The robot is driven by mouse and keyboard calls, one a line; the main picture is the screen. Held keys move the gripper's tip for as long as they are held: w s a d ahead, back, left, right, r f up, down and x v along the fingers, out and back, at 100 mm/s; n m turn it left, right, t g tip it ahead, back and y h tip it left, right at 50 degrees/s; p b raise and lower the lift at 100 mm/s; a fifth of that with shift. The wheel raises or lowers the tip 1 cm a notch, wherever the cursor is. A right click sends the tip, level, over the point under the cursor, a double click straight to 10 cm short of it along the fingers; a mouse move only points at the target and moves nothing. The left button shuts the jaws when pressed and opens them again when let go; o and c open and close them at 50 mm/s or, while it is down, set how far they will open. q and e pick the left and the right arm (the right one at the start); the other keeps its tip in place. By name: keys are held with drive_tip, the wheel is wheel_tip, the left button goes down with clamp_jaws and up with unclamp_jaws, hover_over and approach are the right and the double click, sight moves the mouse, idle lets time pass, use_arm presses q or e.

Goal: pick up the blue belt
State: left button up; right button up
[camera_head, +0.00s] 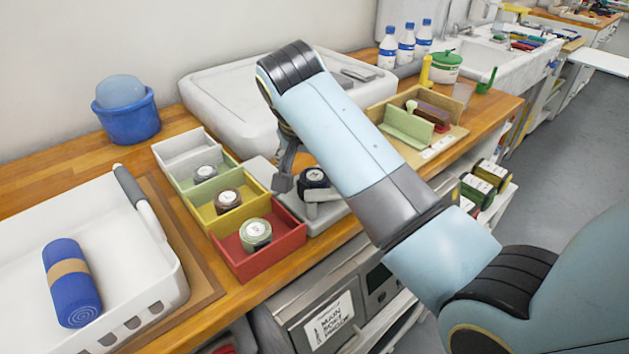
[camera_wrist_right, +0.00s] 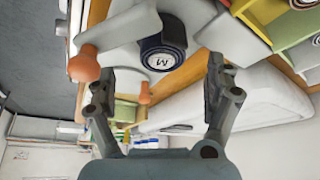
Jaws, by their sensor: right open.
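The blue belt (camera_head: 314,178) is a dark navy roll with a round white label. It sits on a grey stand (camera_head: 326,214) to the right of the sorting bins. In the right wrist view the belt (camera_wrist_right: 163,46) shows its label with an M, just beyond the gap between the fingertips. My right gripper (camera_wrist_right: 160,82) is open and empty, with one finger on each side of that gap. In the head view one finger of the right gripper (camera_head: 284,178) shows just left of the belt, and my forearm hides part of the rest. My left gripper is out of view.
Coloured bins (camera_head: 268,268) hold a grey roll (camera_head: 204,173), a brown roll (camera_head: 228,200) and an olive roll (camera_head: 256,233). A white basket (camera_head: 168,292) holds a blue towel roll (camera_head: 72,284). A large white tub (camera_head: 222,95) stands behind. Orange knobs (camera_wrist_right: 84,66) show near one finger.

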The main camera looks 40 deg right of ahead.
sight(314, 176)
drive_tip(key=x, duration=0.4)
drive_tip(key=shift+w+f, duration=0.15)
drive_tip(key=shift+f, duration=0.25)
drive_tip(key=c, duration=1.3)
